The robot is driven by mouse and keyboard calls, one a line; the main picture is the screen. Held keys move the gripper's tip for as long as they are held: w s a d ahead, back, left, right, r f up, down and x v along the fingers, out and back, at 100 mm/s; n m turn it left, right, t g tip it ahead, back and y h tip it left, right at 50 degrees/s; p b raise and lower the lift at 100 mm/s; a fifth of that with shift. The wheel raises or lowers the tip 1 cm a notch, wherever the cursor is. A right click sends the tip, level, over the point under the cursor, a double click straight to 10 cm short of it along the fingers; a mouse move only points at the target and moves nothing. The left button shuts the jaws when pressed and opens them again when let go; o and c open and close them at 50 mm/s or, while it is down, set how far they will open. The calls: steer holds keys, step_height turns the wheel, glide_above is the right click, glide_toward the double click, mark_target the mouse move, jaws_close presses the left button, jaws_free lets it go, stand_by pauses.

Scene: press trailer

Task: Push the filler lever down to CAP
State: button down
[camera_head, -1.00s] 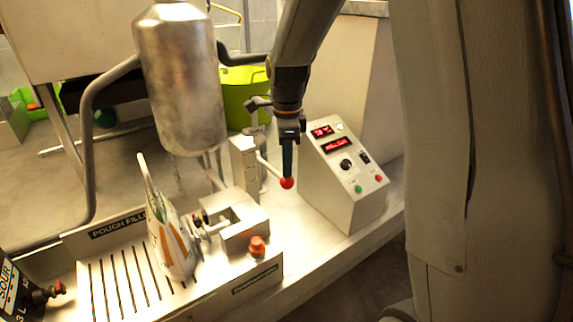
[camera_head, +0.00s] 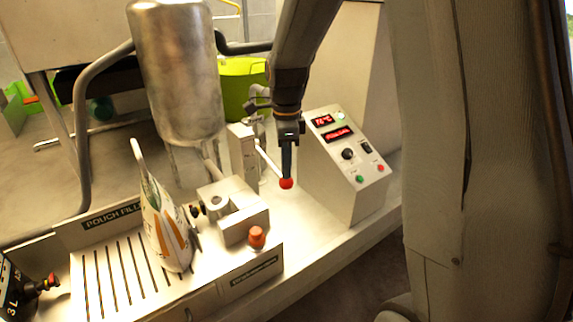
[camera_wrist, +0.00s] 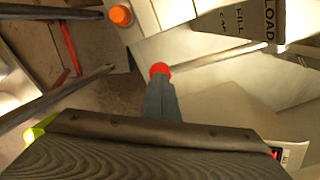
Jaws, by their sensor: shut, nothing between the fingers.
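The filler lever is a pale rod with a red ball knob (camera_head: 286,184). In the head view the rod slopes down and right from a white upright block (camera_head: 242,152) beside the steel tank. My gripper (camera_head: 287,174) is shut and points down, its tips at the top of the red knob; it holds nothing. In the wrist view the knob (camera_wrist: 159,69) shows just beyond the fingertips (camera_wrist: 160,84), seemingly touching. There the rod runs right towards a dark label plate (camera_wrist: 252,20) reading LOAD and FILL.
A control box (camera_head: 345,165) with red displays stands close right of my gripper. The steel tank (camera_head: 177,75) is at left. A white pouch (camera_head: 164,225) stands on the slotted tray (camera_head: 92,283) by a filler block with an orange button (camera_head: 257,237). A green bucket (camera_head: 238,88) is behind.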

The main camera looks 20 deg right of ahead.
steer(key=shift+w+a+f+b, duration=0.15)
steer(key=shift+f+b, duration=0.1)
steer(key=shift+f, duration=0.35)
steer(key=shift+w+d+f+b, duration=0.1)
steer(key=shift+f+b, duration=0.1)
steer(key=shift+f, duration=0.4)
steer(key=shift+r, duration=0.1)
step_height(320, 180, up, 10)
steer(key=p, duration=0.8)
